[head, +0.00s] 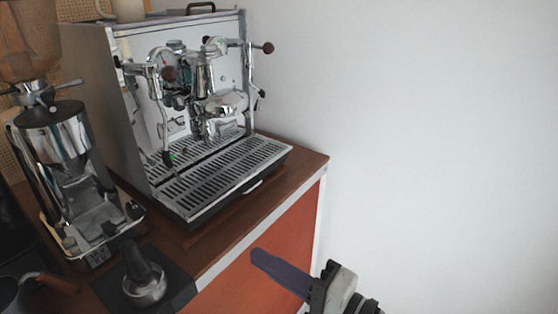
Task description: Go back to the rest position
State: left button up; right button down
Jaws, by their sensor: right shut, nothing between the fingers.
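My right gripper (283,272) shows at the bottom, in front of the cart's orange front panel (283,238). Its dark fingers are shut together with nothing between them, and they point up and to the left. It is apart from the things on the cart top. My left gripper is out of the picture.
A chrome espresso machine (130,91) with a slatted drip tray (228,172) stands on the brown cart top (301,160). A grinder (60,141) stands left. A tamper (146,284) rests on a dark mat (177,281). A pitcher (10,294) is at lower left. The right side is bare wall.

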jog(key=s+d+f+n+h, duration=0.2)
jog(key=d+f+h, duration=0.25)
jog(key=f, duration=0.55)
jog(key=s+d+f+n+h, duration=0.25)
jog(key=d+f, duration=0.35)
jog(key=f, duration=0.4)
jog(key=s+d+f+n+g+h, duration=0.1)
jog(key=s+d+f+n+h, duration=0.3)
jog(key=s+d+f, duration=0.5)
notch_tip(320, 180, down, 3)
jog(key=shift+s+r+g+h, duration=0.1)
jog(key=shift+s+g+h, duration=0.3)
jog(key=shift+s+h, duration=0.35)
jog(key=shift+n, duration=0.25)
